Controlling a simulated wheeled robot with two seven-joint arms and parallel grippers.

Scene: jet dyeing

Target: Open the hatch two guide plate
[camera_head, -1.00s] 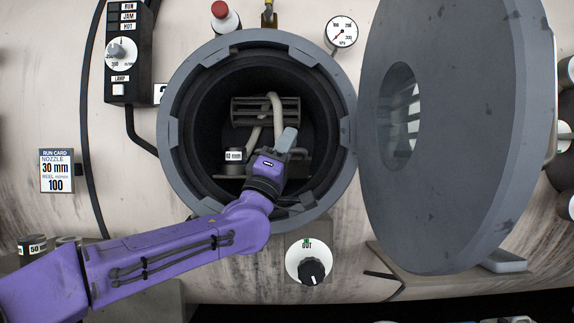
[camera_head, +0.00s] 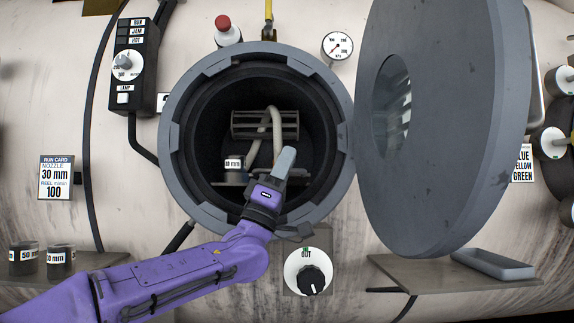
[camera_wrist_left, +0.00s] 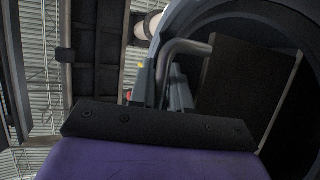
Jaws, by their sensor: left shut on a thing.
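The round hatch opening (camera_head: 169,140) is in the middle of the head view, with its thick grey door (camera_head: 450,130) swung wide open to the right. My left gripper (camera_head: 284,163) reaches into the lower right of the opening. In the left wrist view, a bent grey handle (camera_wrist_left: 187,47) runs between my gripper fingers (camera_wrist_left: 165,88), beside a dark flat plate (camera_wrist_left: 240,95) that looks like the guide plate. The gripper is shut on the handle; the exact contact is partly hidden. My right gripper is not in view.
Inside the opening are a slatted reel (camera_head: 265,124), a pale looped rope (camera_head: 276,130) and a nozzle ring (camera_head: 234,163). A dial (camera_head: 308,270) sits below the rim. A shelf (camera_head: 400,280) with a grey tray (camera_head: 487,264) is at the lower right.

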